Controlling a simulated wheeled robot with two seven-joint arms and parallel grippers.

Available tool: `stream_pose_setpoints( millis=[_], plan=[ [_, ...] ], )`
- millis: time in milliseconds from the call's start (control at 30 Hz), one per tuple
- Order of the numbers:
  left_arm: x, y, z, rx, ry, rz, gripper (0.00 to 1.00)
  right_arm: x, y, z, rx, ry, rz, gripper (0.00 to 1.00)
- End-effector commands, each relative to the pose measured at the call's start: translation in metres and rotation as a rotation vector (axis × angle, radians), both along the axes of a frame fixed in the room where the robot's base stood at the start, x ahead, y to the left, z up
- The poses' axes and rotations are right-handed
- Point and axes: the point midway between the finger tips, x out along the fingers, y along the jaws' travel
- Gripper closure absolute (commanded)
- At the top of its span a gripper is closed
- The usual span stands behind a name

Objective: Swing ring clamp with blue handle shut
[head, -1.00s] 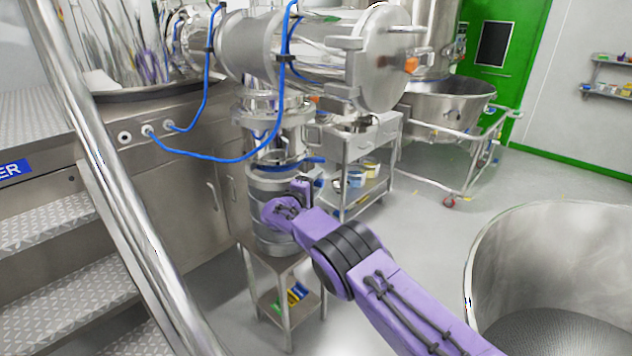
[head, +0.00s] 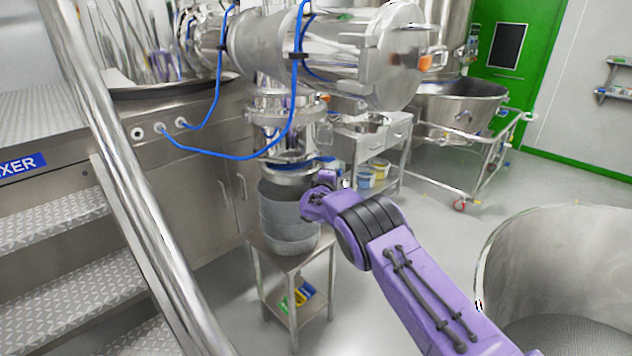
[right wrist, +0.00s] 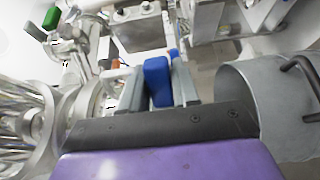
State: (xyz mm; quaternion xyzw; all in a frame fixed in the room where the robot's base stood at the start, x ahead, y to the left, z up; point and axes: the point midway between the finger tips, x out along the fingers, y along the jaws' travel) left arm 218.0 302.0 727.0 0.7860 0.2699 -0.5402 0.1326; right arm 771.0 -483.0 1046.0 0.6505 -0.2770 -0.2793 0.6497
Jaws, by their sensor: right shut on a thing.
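The ring clamp (head: 290,166) is a band at the joint between the steel outlet and the grey drum (head: 288,215). Its blue handle (right wrist: 157,80) sits between the two grey fingers of my right gripper (right wrist: 160,92) in the right wrist view, and the gripper is shut on it. In the head view my right gripper (head: 326,178) is at the right side of the joint, just above the drum's upper edge. The purple wrist partly covers this spot, so how far the clamp is closed cannot be told. My left gripper is not in view.
The drum stands on a small steel table (head: 288,262). A large horizontal steel vessel (head: 330,50) with blue hoses hangs above. A steel trolley (head: 375,150) is behind to the right. A large open bowl (head: 545,255) stands right front; a handrail (head: 125,190) crosses the left.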

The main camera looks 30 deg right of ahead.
Motion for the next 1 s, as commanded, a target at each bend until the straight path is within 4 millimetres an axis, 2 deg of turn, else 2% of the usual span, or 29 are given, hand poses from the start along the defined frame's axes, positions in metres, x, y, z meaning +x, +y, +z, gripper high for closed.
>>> stream_pose_setpoints(
  millis=[33, 100, 400, 700, 1000],
  plan=[
    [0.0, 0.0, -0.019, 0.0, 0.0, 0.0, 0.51, 0.006, -0.011, -0.007, -0.004, -0.005, 0.033, 1.0],
    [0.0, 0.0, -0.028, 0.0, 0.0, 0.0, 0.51, 0.013, -0.019, -0.006, -0.003, -0.006, 0.079, 1.0],
    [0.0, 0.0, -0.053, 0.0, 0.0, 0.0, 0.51, 0.037, -0.038, -0.003, -0.004, -0.005, 0.204, 1.0],
    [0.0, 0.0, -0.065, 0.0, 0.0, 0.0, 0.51, 0.051, -0.045, 0.0, -0.004, -0.005, 0.27, 1.0],
    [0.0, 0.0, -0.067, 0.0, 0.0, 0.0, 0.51, 0.054, -0.046, 0.001, -0.002, -0.006, 0.286, 1.0]
  ],
)
